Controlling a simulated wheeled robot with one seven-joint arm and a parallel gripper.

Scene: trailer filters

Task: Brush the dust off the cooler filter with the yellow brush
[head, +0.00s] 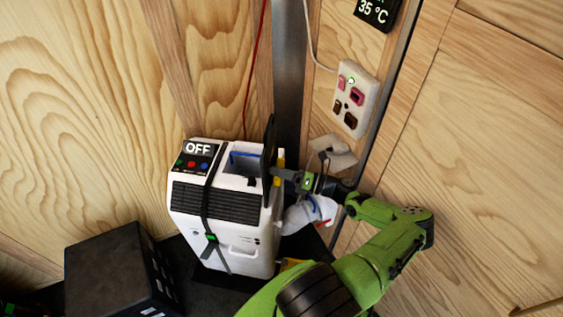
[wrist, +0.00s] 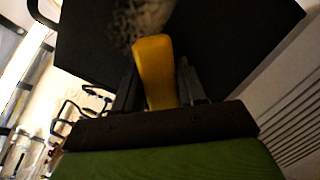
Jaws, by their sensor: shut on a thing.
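The white cooler (head: 236,256) stands upright with a panel reading OFF on its top left. A dark flat filter (head: 269,150) stands on edge at the cooler's right side. In the wrist view the filter (wrist: 85,40) fills much of the background, with a grey speckled dust patch (wrist: 135,20) near the top edge. My gripper (wrist: 155,85) is shut on the yellow brush (wrist: 155,65), which points at the filter below the patch. In the head view the brush (head: 280,163) shows as a small yellow strip beside the filter. Its bristles are not clearly visible, so contact cannot be told.
A black box (head: 110,265) sits left of the cooler. A dark strap (head: 207,200) runs down the cooler's front. A white socket panel (head: 354,98) is on the wood wall at right, with a white bundle (head: 305,215) below, near my arm.

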